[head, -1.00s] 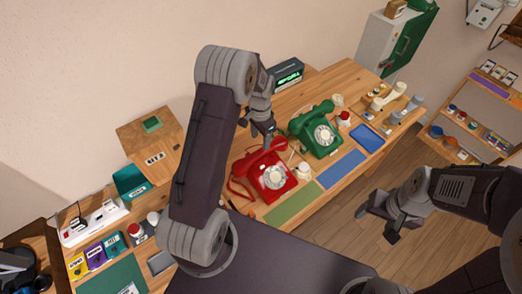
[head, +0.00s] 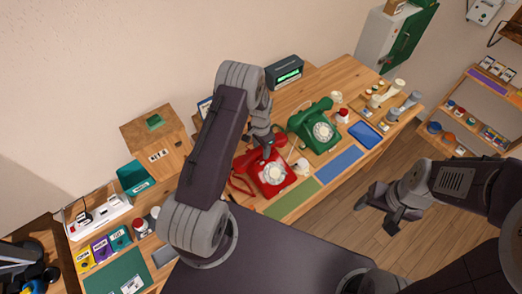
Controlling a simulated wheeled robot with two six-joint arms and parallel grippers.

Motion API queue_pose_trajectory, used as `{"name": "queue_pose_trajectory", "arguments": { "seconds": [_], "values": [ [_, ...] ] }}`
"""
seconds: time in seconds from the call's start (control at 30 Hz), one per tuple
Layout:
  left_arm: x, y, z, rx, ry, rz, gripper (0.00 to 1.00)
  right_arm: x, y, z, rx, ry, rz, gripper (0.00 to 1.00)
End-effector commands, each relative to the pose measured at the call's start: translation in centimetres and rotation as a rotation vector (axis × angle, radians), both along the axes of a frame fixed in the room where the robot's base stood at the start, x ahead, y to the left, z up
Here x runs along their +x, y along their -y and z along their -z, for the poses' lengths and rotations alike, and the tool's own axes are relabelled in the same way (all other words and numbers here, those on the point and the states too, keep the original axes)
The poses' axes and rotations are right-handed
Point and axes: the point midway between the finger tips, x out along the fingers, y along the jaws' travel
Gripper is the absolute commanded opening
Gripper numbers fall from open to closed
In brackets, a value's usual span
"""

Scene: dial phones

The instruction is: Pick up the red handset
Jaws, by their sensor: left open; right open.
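The red phone (head: 273,177) stands on the wooden desk, its dial facing up and toward me. Its red handset (head: 250,159) lies across the top of the phone, partly hidden behind my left gripper. My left gripper (head: 268,150) points down at the handset, with its jaws open; whether the fingers touch the handset cannot be told. My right gripper (head: 377,211) is open and empty, out over the floor to the right of the desk.
A green phone (head: 316,126) stands just right of the red one. A green mat (head: 292,200) and a blue mat (head: 339,167) lie along the front edge. A blue tray (head: 365,135) is farther right. A wooden box (head: 155,140) stands at the left.

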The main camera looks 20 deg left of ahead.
Motion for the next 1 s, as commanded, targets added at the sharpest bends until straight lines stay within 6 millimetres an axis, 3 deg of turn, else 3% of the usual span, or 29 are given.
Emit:
{"name": "queue_pose_trajectory", "arguments": {
  "seconds": [0.03,0.2,0.23,0.67,0.87,1.0],
  "values": [
    [0.0,0.0,0.0,0.0,0.0,0.0,0.49,0.0,0.0,0.0,0.0,0.0,0.0,0.66],
    [0.0,0.0,0.0,0.0,0.0,0.0,0.02,0.0,0.0,0.0,0.0,0.0,0.0,0.66],
    [0.0,0.0,0.0,0.0,0.0,0.0,0.0,0.0,0.0,0.0,0.0,0.0,0.0,0.66],
    [0.1,0.0,-0.7,0.0,0.004,0.0,0.0,0.0,0.0,0.3,0.0,0.0,0.0,0.66],
    [0.2,0.0,-3.7,0.0,0.007,0.0,0.0,0.0,0.0,1.6,0.0,0.0,0.0,0.66],
    [3.0,0.7,-5.4,0.0,0.007,0.002,0.0,0.0,0.0,2.7,0.0,0.0,0.0,0.66]
  ]
}}
